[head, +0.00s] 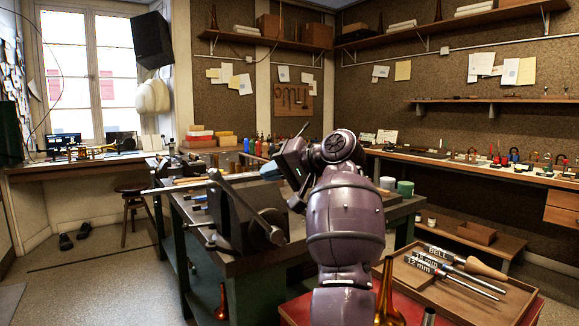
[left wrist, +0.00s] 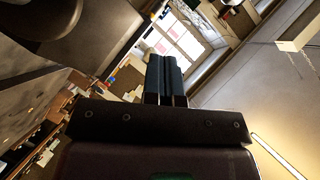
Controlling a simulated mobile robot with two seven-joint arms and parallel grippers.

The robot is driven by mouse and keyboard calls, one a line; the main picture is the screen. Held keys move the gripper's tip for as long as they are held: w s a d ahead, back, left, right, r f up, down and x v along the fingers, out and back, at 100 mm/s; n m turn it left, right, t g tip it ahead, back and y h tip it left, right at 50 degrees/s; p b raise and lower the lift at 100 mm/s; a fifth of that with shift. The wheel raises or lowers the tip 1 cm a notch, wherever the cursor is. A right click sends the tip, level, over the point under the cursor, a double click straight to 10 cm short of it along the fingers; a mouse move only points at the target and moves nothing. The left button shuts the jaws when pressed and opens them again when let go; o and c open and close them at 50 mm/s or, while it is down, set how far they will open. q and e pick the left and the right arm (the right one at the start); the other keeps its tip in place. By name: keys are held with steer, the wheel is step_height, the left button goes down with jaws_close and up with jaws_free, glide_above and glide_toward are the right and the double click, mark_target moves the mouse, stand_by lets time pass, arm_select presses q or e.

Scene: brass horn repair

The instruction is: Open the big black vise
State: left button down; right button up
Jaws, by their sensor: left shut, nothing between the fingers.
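The big black vise (head: 236,218) stands at the near edge of the workbench, left of the middle in the head view. A grey metal bar (head: 243,208) slants across its front, down to the right, to a round end. I cannot tell how far apart its jaws are. My left arm rises just right of the vise and hides part of the bench behind it. In the left wrist view my left gripper (left wrist: 165,64) is shut, its two dark fingers together and empty. It points up toward the window side, and no vise is recognisable there. My right gripper is out of view.
A wooden tray (head: 441,292) with labelled rods and a cone-tipped tool lies at the front right. A brass horn part (head: 388,295) stands close to my arm. A stool (head: 134,208) stands at the left. The floor at the front left is mostly clear.

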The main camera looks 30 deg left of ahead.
arm_select(q)
steer(key=shift+s+a+f, duration=0.55)
steer(key=shift+s, duration=0.2)
steer(key=shift+s+a+f, duration=0.55)
steer(key=shift+s, duration=0.15)
